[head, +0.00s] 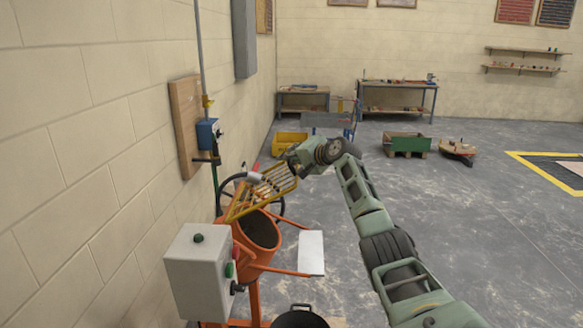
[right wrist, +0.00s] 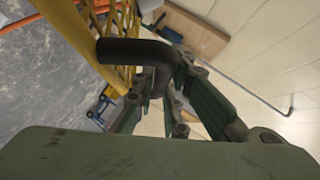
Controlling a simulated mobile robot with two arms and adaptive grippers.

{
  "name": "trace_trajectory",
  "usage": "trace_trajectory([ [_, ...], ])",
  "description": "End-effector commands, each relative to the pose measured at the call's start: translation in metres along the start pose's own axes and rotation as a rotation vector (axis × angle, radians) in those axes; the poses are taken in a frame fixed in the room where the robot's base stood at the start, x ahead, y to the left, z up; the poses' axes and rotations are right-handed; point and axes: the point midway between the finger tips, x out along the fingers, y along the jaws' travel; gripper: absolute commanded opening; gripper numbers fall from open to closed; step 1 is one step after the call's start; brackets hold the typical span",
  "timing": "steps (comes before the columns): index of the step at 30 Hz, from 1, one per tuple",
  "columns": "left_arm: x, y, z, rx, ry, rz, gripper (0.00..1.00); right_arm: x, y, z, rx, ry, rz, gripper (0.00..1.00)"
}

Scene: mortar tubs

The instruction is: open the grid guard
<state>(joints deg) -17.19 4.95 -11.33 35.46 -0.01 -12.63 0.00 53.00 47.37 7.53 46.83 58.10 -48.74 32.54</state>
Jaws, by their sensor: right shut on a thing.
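The yellow grid guard (head: 262,190) is tilted up over the mouth of the orange mixer drum (head: 258,232) in the head view. Its bars also show at the top left of the right wrist view (right wrist: 118,45). My right gripper (head: 292,165) is at the guard's upper right end. In the right wrist view its fingers (right wrist: 160,92) are shut on the dark bent handle (right wrist: 135,52) beside the yellow bars. The handle's far end is hidden by the fingers. My left gripper is in neither view.
A grey control box (head: 200,268) stands in front of the drum, near the block wall. A black wheel (head: 228,190) is behind the guard. A white sheet-like panel (head: 311,252) and a black tub (head: 300,317) are near the mixer. The floor to the right is largely open.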

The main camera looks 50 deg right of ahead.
Motion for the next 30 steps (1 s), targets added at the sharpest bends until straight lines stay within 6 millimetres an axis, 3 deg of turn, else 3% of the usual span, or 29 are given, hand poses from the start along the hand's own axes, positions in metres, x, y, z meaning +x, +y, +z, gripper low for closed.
trace_trajectory([
  [1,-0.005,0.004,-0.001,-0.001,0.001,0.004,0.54,0.000,-0.010,0.000,0.004,-0.003,-0.005,0.00],
  [7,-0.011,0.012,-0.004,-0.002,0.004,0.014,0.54,0.002,-0.021,-0.001,0.004,-0.003,-0.004,0.00],
  [23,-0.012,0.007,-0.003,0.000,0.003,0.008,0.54,0.003,-0.023,0.000,0.004,-0.003,-0.003,0.00],
  [24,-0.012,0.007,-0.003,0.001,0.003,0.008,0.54,0.003,-0.023,0.000,0.004,-0.003,-0.003,0.13],
  [27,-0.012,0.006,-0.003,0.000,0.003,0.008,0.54,0.003,-0.023,-0.001,0.003,-0.003,-0.002,0.20],
  [30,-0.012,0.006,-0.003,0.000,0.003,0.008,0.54,0.003,-0.022,-0.001,0.002,-0.002,-0.001,0.20],
])
